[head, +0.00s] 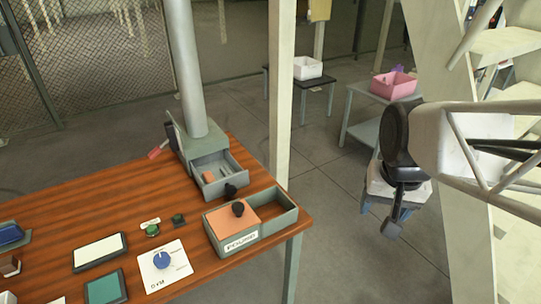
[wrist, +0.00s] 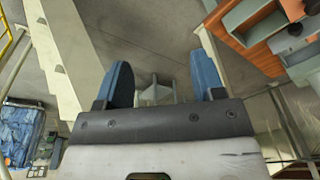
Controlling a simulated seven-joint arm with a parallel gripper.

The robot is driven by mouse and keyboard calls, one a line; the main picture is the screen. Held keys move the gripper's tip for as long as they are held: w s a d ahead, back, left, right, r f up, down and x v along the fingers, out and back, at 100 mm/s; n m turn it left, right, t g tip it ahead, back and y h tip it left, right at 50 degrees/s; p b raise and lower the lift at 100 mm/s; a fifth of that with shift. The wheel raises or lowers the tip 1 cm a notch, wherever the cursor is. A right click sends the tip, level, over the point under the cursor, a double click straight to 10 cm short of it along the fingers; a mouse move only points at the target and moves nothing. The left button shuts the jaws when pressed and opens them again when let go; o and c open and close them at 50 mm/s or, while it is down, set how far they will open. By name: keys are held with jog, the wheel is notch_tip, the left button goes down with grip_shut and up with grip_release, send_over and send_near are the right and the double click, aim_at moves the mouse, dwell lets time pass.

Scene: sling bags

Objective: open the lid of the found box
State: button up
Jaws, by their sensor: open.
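The found box (head: 231,245) is a grey-green box with a "FOUND" label, at the right corner of the wooden table in the head view. Its salmon lid (head: 225,219) with a black knob (head: 238,208) covers the left part; the right part is open and looks empty. My gripper (head: 390,226) hangs off the table, to the right of the box and clear of it. In the wrist view my gripper (wrist: 163,75) has its two blue fingers spread apart with nothing between them. Part of a grey box and black knobs show at that view's upper right.
A grey drawer unit (head: 215,160) with an open drawer stands behind the box, by a round post. A dial board (head: 164,268) and small trays lie to the left. A cream post (head: 280,100) rises behind the table corner. Pink (head: 393,84) and white bins stand beyond.

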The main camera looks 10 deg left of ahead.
jog(key=w+a+f+g, duration=0.1)
jog(key=w+a, duration=0.3)
jog(key=a, duration=0.3)
jog(key=w+a+f, duration=0.2)
jog(key=w+a, duration=0.2)
jog(key=a, duration=0.3)
jog(key=g, duration=0.1)
send_over(238, 205)
notch_tip(238, 205, down, 7)
jog(key=shift+s+r, duration=0.15)
jog(key=shift+r, duration=0.05)
jog(key=shift+f, duration=0.15)
jog(key=shift+f, duration=3.75)
jog(key=shift+d, duration=0.1)
grip_shut()
